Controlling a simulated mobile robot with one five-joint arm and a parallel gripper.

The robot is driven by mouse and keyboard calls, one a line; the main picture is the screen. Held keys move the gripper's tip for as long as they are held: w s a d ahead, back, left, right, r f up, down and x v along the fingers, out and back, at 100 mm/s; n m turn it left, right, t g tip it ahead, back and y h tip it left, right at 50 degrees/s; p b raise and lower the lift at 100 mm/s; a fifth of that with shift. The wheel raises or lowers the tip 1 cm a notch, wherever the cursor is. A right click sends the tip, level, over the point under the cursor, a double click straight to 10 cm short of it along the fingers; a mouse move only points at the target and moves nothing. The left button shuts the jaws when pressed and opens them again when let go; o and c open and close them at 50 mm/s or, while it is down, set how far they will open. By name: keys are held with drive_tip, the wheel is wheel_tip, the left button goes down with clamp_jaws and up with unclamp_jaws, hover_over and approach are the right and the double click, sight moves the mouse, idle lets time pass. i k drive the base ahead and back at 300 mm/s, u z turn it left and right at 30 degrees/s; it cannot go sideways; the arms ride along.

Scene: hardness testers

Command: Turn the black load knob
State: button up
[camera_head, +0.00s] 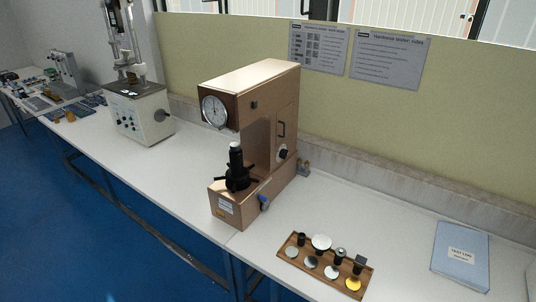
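A tan hardness tester (256,128) stands on the white bench, with a round dial gauge (215,112) at its upper front. A black spoked handwheel (237,179) sits under the white-topped spindle at the front. A blue-ended lever (264,202) sticks out of the base. The knob's exact setting is too small to read. My gripper is not in view.
A wooden tray (295,266) of discs and small fittings lies in front and right of the tester. A blue book (461,255) lies at right. A grey testing machine (138,112) stands at left. The bench (365,205) right of the tester is mostly clear.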

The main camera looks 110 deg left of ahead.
sight(284, 152)
drive_tip(key=u, duration=3.55)
drive_tip(key=i, duration=1)
drive_tip(key=u, duration=0.05)
drive_tip(key=k, duration=0.5)
drive_tip(key=u, duration=0.85)
drive_tip(key=i, duration=0.65)
drive_tip(key=u, duration=0.05)
